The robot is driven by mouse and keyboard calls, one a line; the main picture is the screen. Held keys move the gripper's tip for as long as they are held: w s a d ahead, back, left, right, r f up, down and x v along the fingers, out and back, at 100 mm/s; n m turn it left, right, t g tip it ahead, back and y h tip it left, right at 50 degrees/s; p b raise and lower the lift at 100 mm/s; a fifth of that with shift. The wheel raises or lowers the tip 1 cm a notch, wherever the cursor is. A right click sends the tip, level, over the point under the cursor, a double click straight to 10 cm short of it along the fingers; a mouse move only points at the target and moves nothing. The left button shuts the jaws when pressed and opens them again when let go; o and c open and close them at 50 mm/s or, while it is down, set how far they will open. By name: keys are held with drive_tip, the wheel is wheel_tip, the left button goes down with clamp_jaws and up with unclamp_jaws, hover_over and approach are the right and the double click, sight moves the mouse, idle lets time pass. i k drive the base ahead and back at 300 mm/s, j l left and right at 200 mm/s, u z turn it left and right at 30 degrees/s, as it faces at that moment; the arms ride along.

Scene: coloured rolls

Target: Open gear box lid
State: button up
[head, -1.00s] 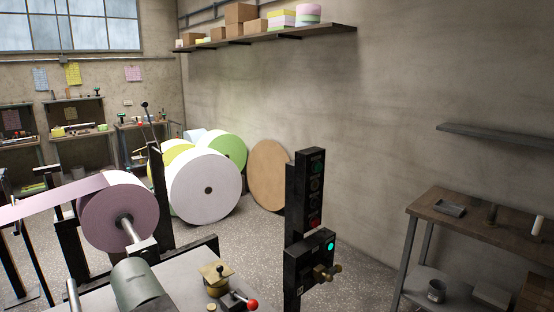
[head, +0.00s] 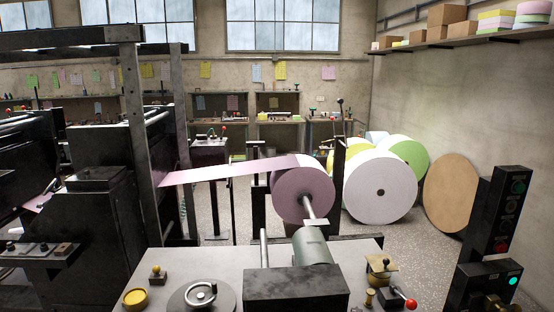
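No part is clearly marked as the gear box or its lid. A dark box (head: 295,288) with a flat top sits at the front of the grey machine table (head: 225,262), and its top looks closed. A grey-green cylinder (head: 312,247) joins it from behind, with a shaft leading to the pink roll (head: 302,190). A small brass fitting (head: 380,265) with a raised plate stands to the right. I cannot tell which of these is the gear box. My gripper is not in view.
A red-knobbed lever (head: 408,304), a handwheel (head: 201,294) and a yellow knob (head: 136,297) are on the table. A black control post (head: 497,225) with a green light stands at right. Large rolls (head: 381,192) stand behind. Dark machinery (head: 95,215) fills the left.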

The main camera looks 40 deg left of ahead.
sight(96, 169)
drive_tip(key=u, duration=2.45)
drive_tip(key=i+j+u, duration=0.25)
drive_tip(key=u, duration=0.15)
drive_tip(key=i+j+u, duration=0.15)
drive_tip(key=i+u, duration=0.6)
drive_tip(key=i+j+u, duration=0.2)
drive_tip(key=i, duration=0.95)
drive_tip(key=i+l+z, duration=0.1)
drive_tip(key=i+z, duration=1.25)
drive_tip(key=i+j+z, duration=0.1)
drive_tip(key=i+z, duration=0.25)
drive_tip(key=z, duration=0.15)
